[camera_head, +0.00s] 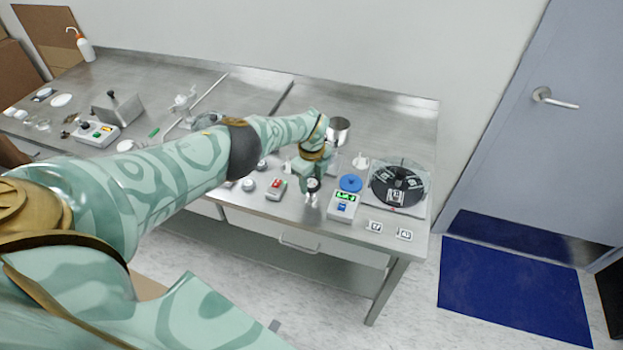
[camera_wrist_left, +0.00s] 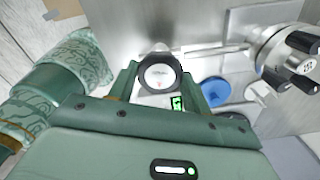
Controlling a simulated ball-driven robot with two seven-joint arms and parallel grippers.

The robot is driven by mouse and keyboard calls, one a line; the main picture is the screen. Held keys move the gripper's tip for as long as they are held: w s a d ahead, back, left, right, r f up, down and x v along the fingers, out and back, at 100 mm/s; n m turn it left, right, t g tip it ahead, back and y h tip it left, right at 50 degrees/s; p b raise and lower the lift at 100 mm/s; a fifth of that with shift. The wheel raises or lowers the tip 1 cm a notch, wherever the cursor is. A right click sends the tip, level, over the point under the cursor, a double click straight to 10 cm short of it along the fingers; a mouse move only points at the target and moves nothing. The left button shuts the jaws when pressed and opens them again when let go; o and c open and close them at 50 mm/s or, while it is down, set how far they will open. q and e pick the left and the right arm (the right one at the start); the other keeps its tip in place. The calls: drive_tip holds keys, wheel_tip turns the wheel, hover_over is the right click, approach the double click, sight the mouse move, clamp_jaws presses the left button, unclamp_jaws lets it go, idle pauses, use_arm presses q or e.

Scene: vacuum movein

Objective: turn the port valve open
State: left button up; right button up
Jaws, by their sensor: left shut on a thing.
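My left gripper (camera_head: 312,188) reaches down over the front part of the steel bench. In the left wrist view its fingers (camera_wrist_left: 157,82) are shut on a round black knob with a white face (camera_wrist_left: 158,76), which I take to be the port valve. In the head view only a small part of this valve (camera_head: 312,185) shows below the fingers. I cannot tell from its face how far it is turned. My right gripper is not in view.
Close to the right stands a gauge box with a green display (camera_head: 344,205). Beyond it are a blue disc (camera_head: 350,183) and a round chamber with a black lid (camera_head: 398,183). A small box with a red switch (camera_head: 276,188) is on the left. A steel cup (camera_head: 339,130) stands behind.

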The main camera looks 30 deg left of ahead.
use_arm(q)
drive_tip(key=shift+w+r, duration=0.1)
idle(0.3)
drive_tip(key=o, duration=1)
drive_tip(key=shift+c, duration=0.2)
wheel_tip(320, 180, up, 10)
drive_tip(key=p, duration=0.7)
wheel_tip(320, 180, up, 6)
drive_tip(key=p, duration=0.2)
hover_over(311, 183)
drive_tip(key=shift+w+r, duration=0.1)
drive_tip(key=shift+d, duration=0.1)
